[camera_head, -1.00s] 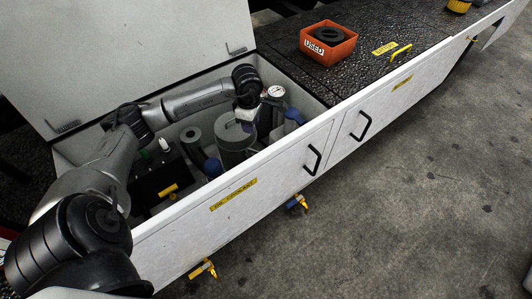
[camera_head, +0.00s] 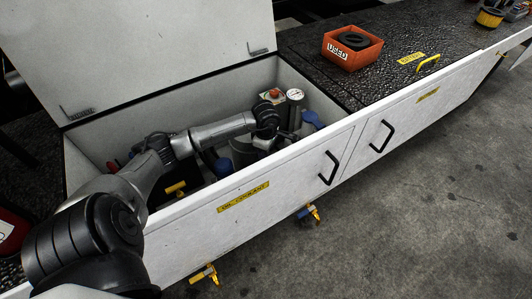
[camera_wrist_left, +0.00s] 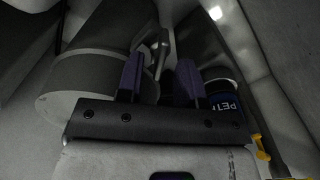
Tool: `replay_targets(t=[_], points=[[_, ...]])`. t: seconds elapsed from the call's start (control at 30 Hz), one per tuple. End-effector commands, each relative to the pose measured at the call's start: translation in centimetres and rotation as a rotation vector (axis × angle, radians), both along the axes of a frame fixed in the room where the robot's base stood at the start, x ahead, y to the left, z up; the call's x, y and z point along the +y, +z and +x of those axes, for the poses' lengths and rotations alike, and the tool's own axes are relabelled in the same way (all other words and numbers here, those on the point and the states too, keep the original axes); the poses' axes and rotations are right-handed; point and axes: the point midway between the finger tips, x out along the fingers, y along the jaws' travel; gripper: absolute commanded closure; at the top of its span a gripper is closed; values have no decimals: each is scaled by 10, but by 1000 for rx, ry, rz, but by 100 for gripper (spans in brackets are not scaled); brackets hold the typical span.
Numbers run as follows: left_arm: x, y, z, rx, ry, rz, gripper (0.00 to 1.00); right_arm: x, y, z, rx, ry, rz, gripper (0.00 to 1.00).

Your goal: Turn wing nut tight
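A metal wing nut (camera_wrist_left: 160,48), dim and partly blurred, shows just beyond my left fingertips in the left wrist view. It stands by the top of a large grey cylindrical canister (camera_wrist_left: 85,85). My left gripper (camera_wrist_left: 158,72) has its two dark fingers apart, with no object clearly held between them. I cannot tell whether the fingers touch the wing nut. In the head view my left gripper (camera_head: 268,138) is down inside the open bin, over the grey canister (camera_head: 243,153), and my wrist hides most of it. My right gripper is out of view.
The bin's white front wall (camera_head: 235,200) runs close beside my left arm, and its lid (camera_head: 150,50) stands open behind. An orange "USED" box (camera_head: 352,60) sits on the dark deck.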

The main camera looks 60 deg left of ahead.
Motion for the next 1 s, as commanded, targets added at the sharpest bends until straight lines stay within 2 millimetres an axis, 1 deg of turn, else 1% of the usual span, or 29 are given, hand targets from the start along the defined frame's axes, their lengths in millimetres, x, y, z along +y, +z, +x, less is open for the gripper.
replay_targets(t=[0.1,0.43,0.47,0.8,1.0], points=[[0,-6,0,0,1,0,66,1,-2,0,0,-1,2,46],[0,-7,0,0,1,0,66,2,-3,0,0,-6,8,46],[0,-7,0,0,1,0,68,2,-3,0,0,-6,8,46],[0,-6,0,0,1,0,100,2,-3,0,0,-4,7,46],[0,-6,0,0,0,0,100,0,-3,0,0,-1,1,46]])
